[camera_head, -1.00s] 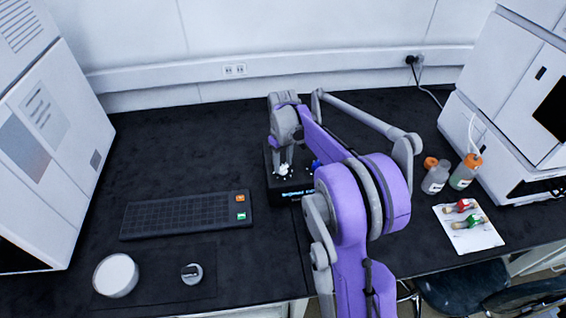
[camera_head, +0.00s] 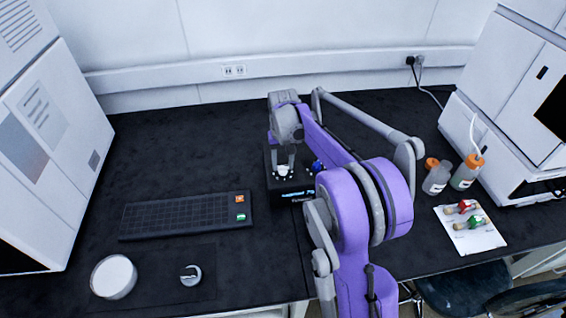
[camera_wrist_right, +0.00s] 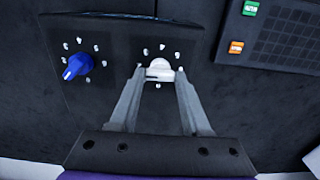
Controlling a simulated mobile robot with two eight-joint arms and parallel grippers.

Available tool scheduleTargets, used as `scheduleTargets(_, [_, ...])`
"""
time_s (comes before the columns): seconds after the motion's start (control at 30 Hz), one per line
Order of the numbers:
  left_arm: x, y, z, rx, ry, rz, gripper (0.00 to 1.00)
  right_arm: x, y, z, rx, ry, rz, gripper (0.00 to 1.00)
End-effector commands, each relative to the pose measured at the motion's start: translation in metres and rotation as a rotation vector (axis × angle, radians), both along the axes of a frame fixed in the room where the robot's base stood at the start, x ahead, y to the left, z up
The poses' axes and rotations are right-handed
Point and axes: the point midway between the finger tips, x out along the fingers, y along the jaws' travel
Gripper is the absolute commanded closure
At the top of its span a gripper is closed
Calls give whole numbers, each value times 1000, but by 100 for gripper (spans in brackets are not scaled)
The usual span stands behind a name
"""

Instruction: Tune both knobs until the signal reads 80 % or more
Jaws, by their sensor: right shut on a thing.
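A black control box (camera_head: 275,201) stands on the bench with a lit cyan readout on its front edge, too small to read. A white knob (camera_head: 282,170) and a blue knob (camera_head: 317,165) sit on its top. My right gripper (camera_head: 284,160) points down from above and is shut on the white knob. In the right wrist view, the white knob (camera_wrist_right: 160,68) is between the fingertips, with pale dial marks around it. The blue knob (camera_wrist_right: 77,66) stands free to the left, its pointer toward the lower left. My left gripper is not in view.
A dark keypad (camera_head: 180,217) with orange and green keys lies left of the box. Bottles (camera_head: 437,178) and a white card with vials (camera_head: 488,236) are at the right. A white round container (camera_head: 114,277) is at front left. Large instruments flank the bench.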

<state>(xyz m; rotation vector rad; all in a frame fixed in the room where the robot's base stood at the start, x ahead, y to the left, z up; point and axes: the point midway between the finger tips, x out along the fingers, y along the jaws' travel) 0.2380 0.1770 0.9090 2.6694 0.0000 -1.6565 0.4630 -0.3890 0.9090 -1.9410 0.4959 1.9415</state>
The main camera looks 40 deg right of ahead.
Motion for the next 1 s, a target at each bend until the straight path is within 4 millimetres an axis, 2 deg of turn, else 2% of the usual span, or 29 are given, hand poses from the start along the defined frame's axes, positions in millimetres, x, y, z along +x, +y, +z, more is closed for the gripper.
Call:
scheduleTargets(0.37, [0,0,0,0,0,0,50,0,0,0,0,0,-4,100])
scheduleTargets(0.4, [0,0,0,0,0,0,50,0,0,0,0,0,-4,47])
scheduleTargets(0.53, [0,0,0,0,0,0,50,0,0,0,0,0,-4,24])
scheduleTargets(0.87, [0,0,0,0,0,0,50,0,0,2,0,0,-4,22])
scheduleTargets(1.0, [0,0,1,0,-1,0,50,0,0,17,0,0,-4,22])
